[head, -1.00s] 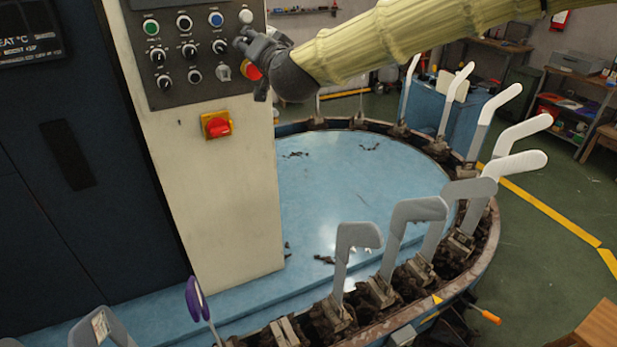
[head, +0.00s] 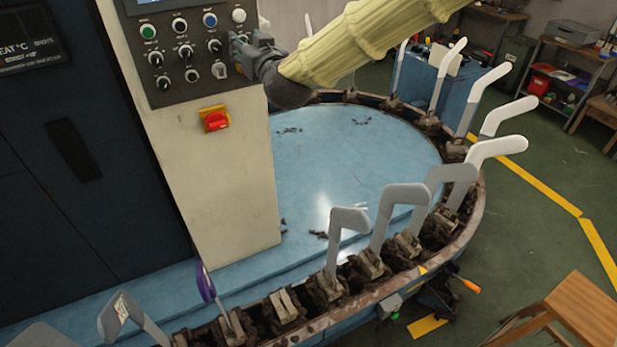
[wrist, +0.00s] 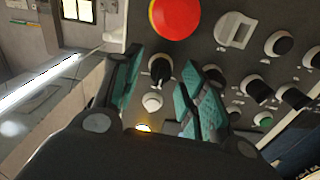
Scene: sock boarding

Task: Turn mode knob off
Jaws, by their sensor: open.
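The control panel (head: 172,92) is dark grey and sits high on the cream cabinet. It carries rows of black knobs and coloured buttons; the labels are too small to read, so I cannot tell which is the mode knob. My gripper (head: 237,46) is at the panel's right edge. In the wrist view my gripper (wrist: 166,80) is open, with one teal-padded finger on each side of a black knob (wrist: 160,68). Whether the pads touch it is not clear. This knob is largely hidden behind the gripper in the head view. A white button (wrist: 152,102) is beside it.
A red round button (wrist: 175,16) and a grey switch (wrist: 236,31) are close to my fingers.

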